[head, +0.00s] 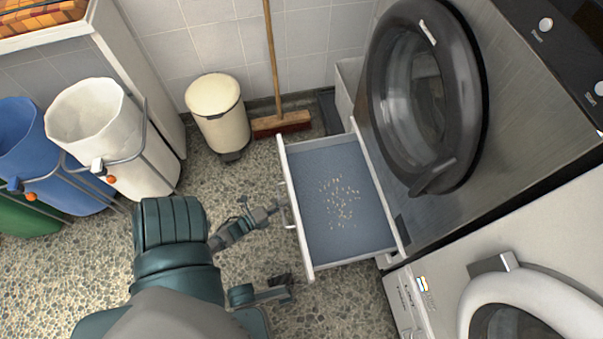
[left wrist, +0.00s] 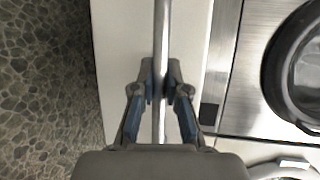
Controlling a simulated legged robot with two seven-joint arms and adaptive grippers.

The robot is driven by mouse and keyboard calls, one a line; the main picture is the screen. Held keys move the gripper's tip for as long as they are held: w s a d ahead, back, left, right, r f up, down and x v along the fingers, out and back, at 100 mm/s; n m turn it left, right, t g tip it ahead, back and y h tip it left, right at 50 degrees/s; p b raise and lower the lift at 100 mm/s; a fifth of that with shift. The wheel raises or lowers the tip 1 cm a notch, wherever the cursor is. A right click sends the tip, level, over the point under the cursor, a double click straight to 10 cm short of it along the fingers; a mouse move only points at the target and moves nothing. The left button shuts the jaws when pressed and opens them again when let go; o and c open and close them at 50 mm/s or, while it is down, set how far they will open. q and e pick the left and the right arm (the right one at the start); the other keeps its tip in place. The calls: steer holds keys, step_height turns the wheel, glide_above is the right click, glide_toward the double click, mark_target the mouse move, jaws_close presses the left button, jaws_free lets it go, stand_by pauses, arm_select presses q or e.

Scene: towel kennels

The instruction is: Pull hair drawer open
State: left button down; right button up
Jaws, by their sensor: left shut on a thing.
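The drawer (head: 307,252) is a white-framed tray with a blue-grey floor, pulled out from below the dark-doored machine. Small pale bits (head: 340,203) lie scattered on its floor. Its handle (head: 288,216) is a thin bar on the left-facing front. My left gripper (head: 277,209) reaches in from the left and is shut on this handle. In the left wrist view the handle (left wrist: 161,40) runs upright between the two fingers (left wrist: 160,88), with the white drawer front (left wrist: 120,60) behind. A grey gripper-like part below it in the head view may be my right gripper; its jaws are unclear.
A steel machine (head: 480,150) has its round dark door beside the drawer. A white machine (head: 450,260) stands at lower right. A cream pedal bin (head: 218,115) and a broom (head: 280,122) stand behind. Lined bins (head: 115,140) stand at left. Speckled floor (head: 240,180) is free left of the drawer.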

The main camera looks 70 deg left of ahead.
arm_select(q)
steer(key=s, duration=0.4)
steer(key=shift+s+a+f, duration=0.1)
steer(key=shift+s+f, duration=0.1)
steer(key=shift+s, duration=0.2)
steer(key=c, duration=1.2)
jaws_free()
steer(key=v, duration=1.2)
steer(key=shift+a, duration=0.1)
